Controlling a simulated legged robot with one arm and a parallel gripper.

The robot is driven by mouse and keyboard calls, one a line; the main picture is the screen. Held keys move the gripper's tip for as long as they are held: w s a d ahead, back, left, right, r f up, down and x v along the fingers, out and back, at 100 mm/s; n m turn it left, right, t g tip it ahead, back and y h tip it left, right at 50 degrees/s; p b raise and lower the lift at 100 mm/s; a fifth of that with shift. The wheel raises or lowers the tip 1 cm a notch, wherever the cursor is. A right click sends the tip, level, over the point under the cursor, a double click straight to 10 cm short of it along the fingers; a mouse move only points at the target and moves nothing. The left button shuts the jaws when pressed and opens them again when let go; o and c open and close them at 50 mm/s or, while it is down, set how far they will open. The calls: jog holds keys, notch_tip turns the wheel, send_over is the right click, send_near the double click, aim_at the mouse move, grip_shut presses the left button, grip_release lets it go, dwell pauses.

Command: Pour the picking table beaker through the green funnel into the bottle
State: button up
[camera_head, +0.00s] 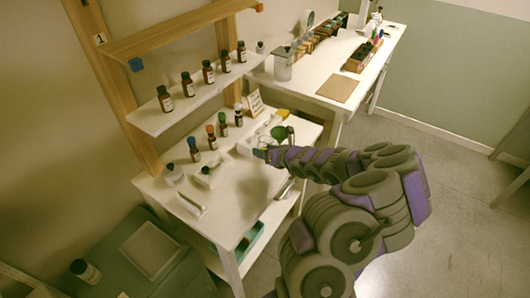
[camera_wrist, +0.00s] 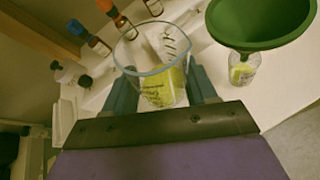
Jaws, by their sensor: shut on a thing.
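My gripper (camera_head: 263,153) is over the white table, shut on a clear glass beaker (camera_wrist: 158,82). The beaker holds yellow-green liquid and stands between the two blue-grey fingers in the wrist view. The green funnel (camera_wrist: 262,22) is to the right of the beaker in the wrist view, apart from it. A small clear bottle (camera_wrist: 243,72) with some yellow liquid shows below the funnel. The funnel (camera_head: 279,132) also shows in the head view, just beyond my gripper. I cannot make out the beaker clearly in the head view.
Several dropper bottles with coloured caps (camera_head: 211,137) stand along the table's left side. A second table (camera_head: 320,75) with racks and a brown board (camera_head: 338,88) lies behind.

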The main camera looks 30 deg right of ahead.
aim_at(271, 143)
jog(key=shift+w+d+r+m, duration=0.1)
jog(key=shift+r+m, duration=0.1)
jog(key=shift+m, duration=0.1)
jog(key=shift+r, duration=0.1)
jog(key=shift+d+r, duration=0.25)
jog(key=shift+r, duration=0.05)
jog(key=shift+r+y, duration=0.4)
jog(key=shift+r, duration=0.05)
jog(key=shift+r+m, duration=0.3)
jog(key=shift+r, duration=0.05)
jog(key=shift+d+r+p, duration=0.15)
jog(key=shift+r+p, duration=0.2)
jog(key=shift+p, duration=0.25)
jog(key=shift+w+d+r+m+y+p, duration=0.1)
jog(key=shift+d+r+m+y+p, duration=0.05)
jog(key=shift+r+p, duration=0.45)
jog(key=shift+d+r+m+y+p, duration=0.1)
jog(key=shift+r+m+y+p, duration=0.05)
jog(key=shift+r+p, duration=0.45)
jog(key=shift+w+d+r+m+g+y+p, duration=0.15)
jog(key=shift+d+m+g+y+p, duration=0.3)
jog(key=shift+p, duration=0.8)
jog(key=shift+d+r+m+y+p, duration=0.2)
jog(key=shift+r+m+y+p, duration=0.3)
jog(key=shift+p, duration=0.4)
